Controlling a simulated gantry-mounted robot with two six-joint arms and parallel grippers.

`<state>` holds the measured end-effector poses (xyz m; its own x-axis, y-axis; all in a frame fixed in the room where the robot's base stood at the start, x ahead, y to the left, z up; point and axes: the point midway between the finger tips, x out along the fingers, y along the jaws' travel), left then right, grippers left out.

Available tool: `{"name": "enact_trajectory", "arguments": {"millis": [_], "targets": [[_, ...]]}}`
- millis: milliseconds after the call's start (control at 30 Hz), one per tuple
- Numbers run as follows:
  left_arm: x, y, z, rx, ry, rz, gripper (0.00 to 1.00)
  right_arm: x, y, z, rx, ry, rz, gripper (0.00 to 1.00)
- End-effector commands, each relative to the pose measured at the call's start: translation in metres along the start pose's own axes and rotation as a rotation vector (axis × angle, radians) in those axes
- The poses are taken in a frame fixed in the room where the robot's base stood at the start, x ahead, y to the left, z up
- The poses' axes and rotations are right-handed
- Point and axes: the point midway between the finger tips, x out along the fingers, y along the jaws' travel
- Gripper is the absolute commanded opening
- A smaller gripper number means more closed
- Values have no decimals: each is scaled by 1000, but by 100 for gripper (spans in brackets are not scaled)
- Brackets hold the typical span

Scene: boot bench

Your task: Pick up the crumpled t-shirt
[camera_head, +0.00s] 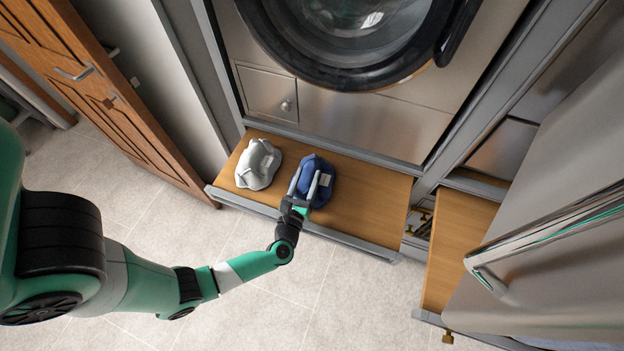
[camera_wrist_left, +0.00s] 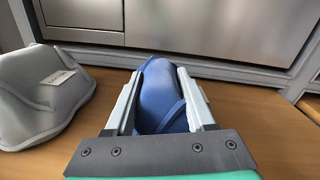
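A dark blue crumpled cloth bundle (camera_head: 322,181) with a pale tag lies on the wooden board (camera_head: 375,205) below the round-doored machine. A light grey crumpled bundle (camera_head: 258,164) with a small label lies to its left. I cannot tell which one is the t-shirt. My left gripper (camera_head: 308,181) is at the blue bundle, its fingers spread apart. In the left wrist view the blue bundle (camera_wrist_left: 160,95) shows between the two fingers, which hide its sides; I see no clear grip. The grey bundle (camera_wrist_left: 45,97) lies to the left there. My right gripper is not in view.
The machine with a round glass door (camera_head: 350,25) stands behind the board. A brown wooden door (camera_head: 90,85) is at the left. A second wooden shelf (camera_head: 457,245) and a large metallic door (camera_head: 560,270) are at the right. The tiled floor (camera_head: 340,300) in front is clear.

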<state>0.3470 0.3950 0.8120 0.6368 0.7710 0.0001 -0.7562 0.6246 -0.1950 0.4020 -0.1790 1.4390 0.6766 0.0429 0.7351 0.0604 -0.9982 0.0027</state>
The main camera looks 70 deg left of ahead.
Motion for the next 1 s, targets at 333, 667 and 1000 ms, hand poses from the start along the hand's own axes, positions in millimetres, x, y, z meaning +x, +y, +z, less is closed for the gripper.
{"name": "enact_trajectory", "arguments": {"millis": [333,667,1000], "targets": [[0,0,0,0,-1,0,0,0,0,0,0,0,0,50],[0,-2,13,-1,-3,0,0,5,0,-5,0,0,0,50],[-43,-44,86,-6,0,-12,0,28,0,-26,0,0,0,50]]}}
